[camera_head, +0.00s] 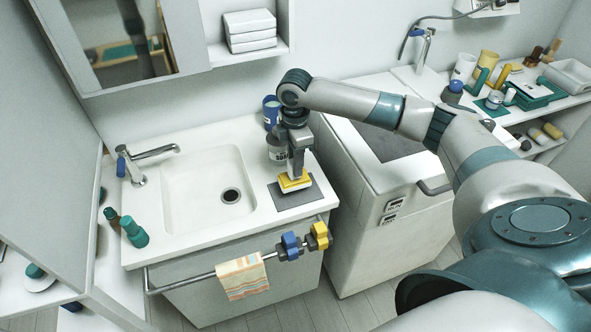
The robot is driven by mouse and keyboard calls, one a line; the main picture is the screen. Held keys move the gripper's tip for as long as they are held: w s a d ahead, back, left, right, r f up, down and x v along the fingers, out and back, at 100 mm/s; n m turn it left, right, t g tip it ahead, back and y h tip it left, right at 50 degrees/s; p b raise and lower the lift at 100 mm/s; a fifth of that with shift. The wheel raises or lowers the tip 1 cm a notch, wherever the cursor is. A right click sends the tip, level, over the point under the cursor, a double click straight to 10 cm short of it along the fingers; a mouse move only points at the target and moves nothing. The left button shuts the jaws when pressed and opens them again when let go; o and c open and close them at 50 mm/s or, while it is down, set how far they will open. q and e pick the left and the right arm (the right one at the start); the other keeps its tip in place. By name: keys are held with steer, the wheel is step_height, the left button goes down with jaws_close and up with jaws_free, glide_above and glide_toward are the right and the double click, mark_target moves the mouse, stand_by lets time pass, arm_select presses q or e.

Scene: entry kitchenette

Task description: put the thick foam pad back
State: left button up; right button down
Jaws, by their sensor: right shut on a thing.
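The thick foam pad (294,184), yellow with a white layer, is at the right end of the white sink counter. My right gripper (294,172) points down from above and is shut on it. The pad is over a dark grey mat (290,201); I cannot tell whether it touches the mat or hangs just above it. The gripper's fingers hide part of the pad's top. My left gripper is not in view.
The sink basin (190,192) lies left of the mat, with a tap (132,166). A grey tin (276,150) and a blue can (270,112) stand close behind my gripper. A front rail carries a striped towel (242,277), a blue clamp (290,246) and a yellow clamp (319,236).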

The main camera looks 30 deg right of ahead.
mark_target(287, 182)
steer(key=shift+f, duration=0.1)
steer(key=shift+f, duration=0.3)
steer(key=f+p, duration=0.2)
steer(key=shift+p, duration=0.3)
steer(key=shift+f, duration=0.4)
steer(key=c, duration=1.4)
jaws_free()
steer(key=shift+f, duration=0.1)
